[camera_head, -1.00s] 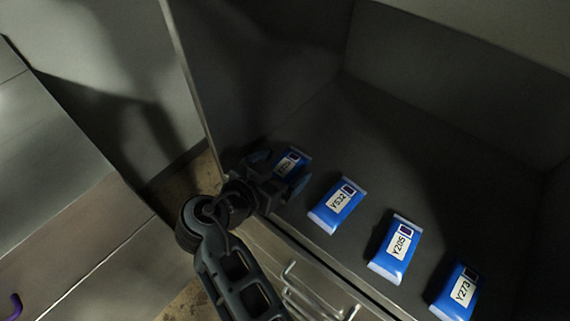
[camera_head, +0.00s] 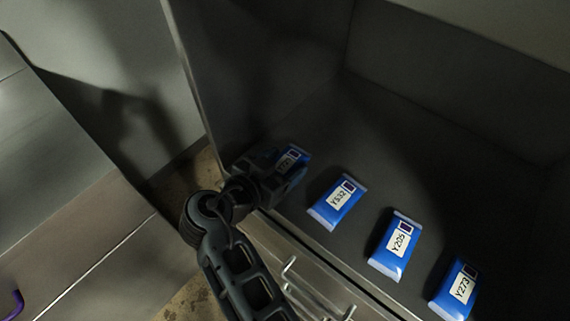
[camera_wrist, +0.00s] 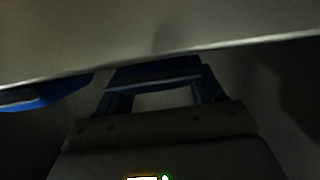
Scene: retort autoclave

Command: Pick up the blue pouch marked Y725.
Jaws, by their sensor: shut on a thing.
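The blue pouch (camera_head: 291,157) at the left end of the row is partly covered by my gripper (camera_head: 285,170) in the head view. Its white label is too small and blocked to read surely. My gripper is shut on this pouch, with a finger on each side. In the wrist view my gripper (camera_wrist: 153,97) has the blue pouch (camera_wrist: 154,74) between its fingers. I cannot tell whether the pouch is lifted off the dark floor.
Blue pouches marked Y532 (camera_head: 338,201), Y205 (camera_head: 397,244) and Y273 (camera_head: 456,290) lie to the right on the dark chamber floor (camera_head: 400,165). A wall edge (camera_head: 190,85) stands close left of my gripper. Metal handles (camera_head: 312,295) are below the front edge.

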